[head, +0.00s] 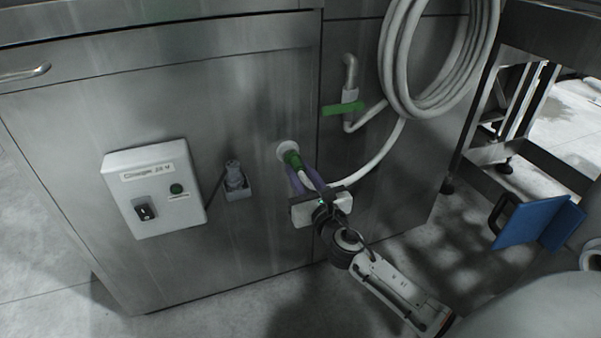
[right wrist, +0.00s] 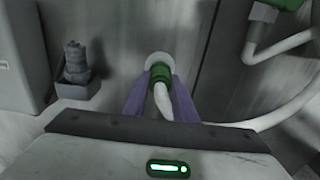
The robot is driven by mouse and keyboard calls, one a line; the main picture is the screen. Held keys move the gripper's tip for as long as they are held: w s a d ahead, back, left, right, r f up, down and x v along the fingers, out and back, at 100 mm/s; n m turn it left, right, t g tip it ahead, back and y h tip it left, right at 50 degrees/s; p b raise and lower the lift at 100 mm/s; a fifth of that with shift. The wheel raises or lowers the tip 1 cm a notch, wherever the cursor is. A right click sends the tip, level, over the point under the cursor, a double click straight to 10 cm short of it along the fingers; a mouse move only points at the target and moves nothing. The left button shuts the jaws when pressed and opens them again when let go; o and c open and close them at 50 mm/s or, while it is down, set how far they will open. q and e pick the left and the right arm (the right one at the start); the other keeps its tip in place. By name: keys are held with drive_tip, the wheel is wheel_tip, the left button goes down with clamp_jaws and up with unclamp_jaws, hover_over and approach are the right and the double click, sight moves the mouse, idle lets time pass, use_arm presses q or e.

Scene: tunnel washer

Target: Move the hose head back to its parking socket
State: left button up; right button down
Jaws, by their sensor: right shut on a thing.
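The hose head has a green collar (head: 291,158) and sits at a round white fitting (head: 282,151) on the steel panel. My right gripper (head: 299,174) has its purple fingers shut around the hose head. In the right wrist view the green collar (right wrist: 160,76) is between the fingertips, against the white fitting (right wrist: 158,60). The white hose (right wrist: 163,102) runs back from it between the fingers. I cannot tell how deep the head sits, or whether this fitting is the parking socket. My left gripper is not in view.
A coiled white hose (head: 391,62) hangs at the upper right, beside a pipe with a green lever (head: 342,109). Left of the gripper are a small grey holder with a plug-like piece (head: 234,172) and a white control box (head: 152,190). A blue object (head: 535,222) stands at the right.

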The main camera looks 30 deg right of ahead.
drive_tip(key=c, duration=1.4)
unclamp_jaws()
drive_tip(key=shift+o, duration=0.2)
